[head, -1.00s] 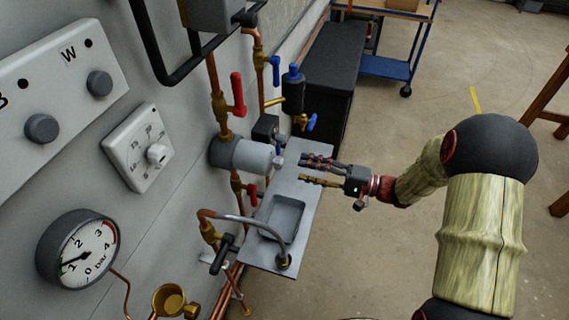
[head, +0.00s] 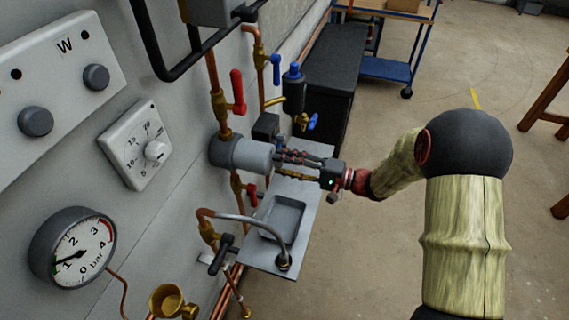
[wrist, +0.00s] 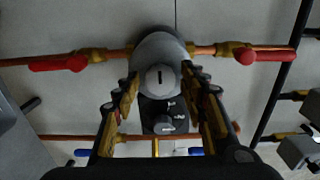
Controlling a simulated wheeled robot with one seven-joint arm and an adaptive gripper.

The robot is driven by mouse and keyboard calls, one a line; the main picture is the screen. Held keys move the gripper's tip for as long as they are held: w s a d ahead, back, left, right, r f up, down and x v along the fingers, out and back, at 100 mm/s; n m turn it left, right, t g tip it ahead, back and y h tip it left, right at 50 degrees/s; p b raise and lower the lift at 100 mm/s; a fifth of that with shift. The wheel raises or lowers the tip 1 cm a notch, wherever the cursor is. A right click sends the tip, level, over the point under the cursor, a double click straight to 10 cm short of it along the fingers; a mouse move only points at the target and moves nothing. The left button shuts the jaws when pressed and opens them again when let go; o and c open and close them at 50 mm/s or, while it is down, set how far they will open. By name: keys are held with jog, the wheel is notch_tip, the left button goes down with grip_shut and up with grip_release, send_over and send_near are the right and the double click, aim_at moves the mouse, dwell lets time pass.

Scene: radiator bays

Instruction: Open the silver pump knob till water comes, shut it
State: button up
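The grey pump (head: 240,153) sticks out of the wall panel in the head view. Its silver knob (wrist: 160,78), with a dark slot, faces the camera in the wrist view; in the head view the fingers hide it. My gripper (head: 281,163) is at the pump's front end. In the wrist view my gripper (wrist: 160,88) is open, one finger either side of the knob, with gaps on both sides. A black box with a small dial (wrist: 163,122) shows between the fingers. I see no water at the pump.
Red-handled valves (head: 237,93) stand on the copper pipes close to the pump. A metal shelf with a shallow tray (head: 283,219) and a curved hose (head: 240,218) lie below. A pressure gauge (head: 75,248) is at the lower left. The floor on the right has free room.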

jog(key=c, duration=1)
jog(key=shift+m+p, duration=0.3)
jog(key=m+p, duration=0.2)
jog(key=shift+r+m, duration=0.1)
jog(key=shift+m, duration=0.3)
jog(key=m+p, duration=0.3)
jog(key=shift+m, duration=0.3)
jog(key=m+p, duration=0.3)
jog(key=shift+m+p, duration=1.2)
jog(key=shift+m, duration=0.5)
